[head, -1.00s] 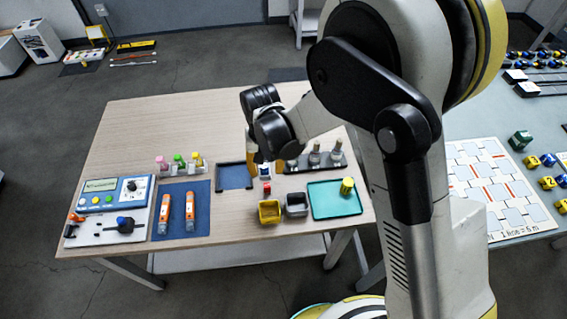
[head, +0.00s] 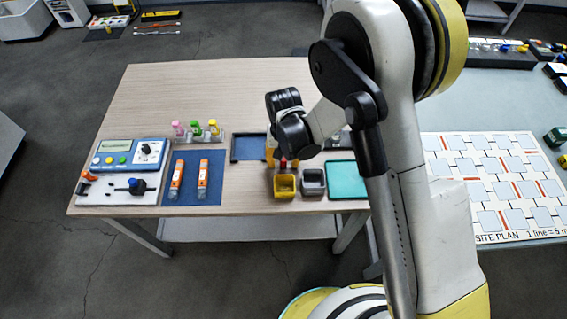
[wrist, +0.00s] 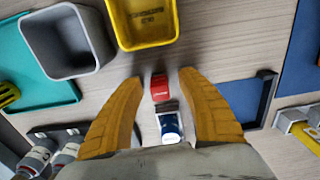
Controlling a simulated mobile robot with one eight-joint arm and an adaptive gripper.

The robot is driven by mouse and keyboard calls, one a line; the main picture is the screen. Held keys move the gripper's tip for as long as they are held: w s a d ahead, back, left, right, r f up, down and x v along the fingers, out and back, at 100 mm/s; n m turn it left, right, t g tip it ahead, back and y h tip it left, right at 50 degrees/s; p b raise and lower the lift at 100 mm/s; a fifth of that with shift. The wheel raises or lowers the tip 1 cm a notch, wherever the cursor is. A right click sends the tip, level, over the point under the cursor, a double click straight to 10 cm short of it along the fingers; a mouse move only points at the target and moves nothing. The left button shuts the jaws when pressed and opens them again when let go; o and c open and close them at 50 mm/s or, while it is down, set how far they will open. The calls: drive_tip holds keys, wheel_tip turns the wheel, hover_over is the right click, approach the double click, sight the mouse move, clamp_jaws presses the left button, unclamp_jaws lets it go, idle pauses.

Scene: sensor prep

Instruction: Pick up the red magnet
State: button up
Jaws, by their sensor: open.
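The red magnet (wrist: 160,88) is a small red block with pale lettering. In the wrist view it lies between the tips of my gripper (wrist: 172,74), whose two orange fingers stand apart on either side, not touching it. A small blue and white item (wrist: 170,126) sits just behind the magnet, between the fingers. In the head view the red magnet (head: 284,162) shows small below my gripper (head: 276,162), which is partly hidden by my arm.
A yellow bin (wrist: 142,42) and a grey bin (wrist: 100,62) stand close to the magnet. A teal tray (head: 346,188) lies right of the bins and a blue-floored tray (head: 236,148) left of my gripper. The table's far part (head: 200,85) is clear.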

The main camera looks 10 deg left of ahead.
sight(284, 159)
drive_tip(key=shift+c, duration=0.4)
clamp_jaws()
drive_tip(key=shift+r, duration=0.1)
drive_tip(key=shift+r, duration=0.3)
wheel_tip(284, 159, up, 4)
drive_tip(key=shift+p, duration=1.1)
drive_tip(key=s+d+r+p, duration=0.2)
drive_tip(key=s+d+r, duration=0.4)
drive_tip(key=d, duration=0.4)
drive_tip(key=shift+s+r+p, duration=0.15)
drive_tip(key=shift+p, duration=0.25)
drive_tip(key=c, duration=0.8)
unclamp_jaws()
drive_tip(key=shift+a, duration=0.1)
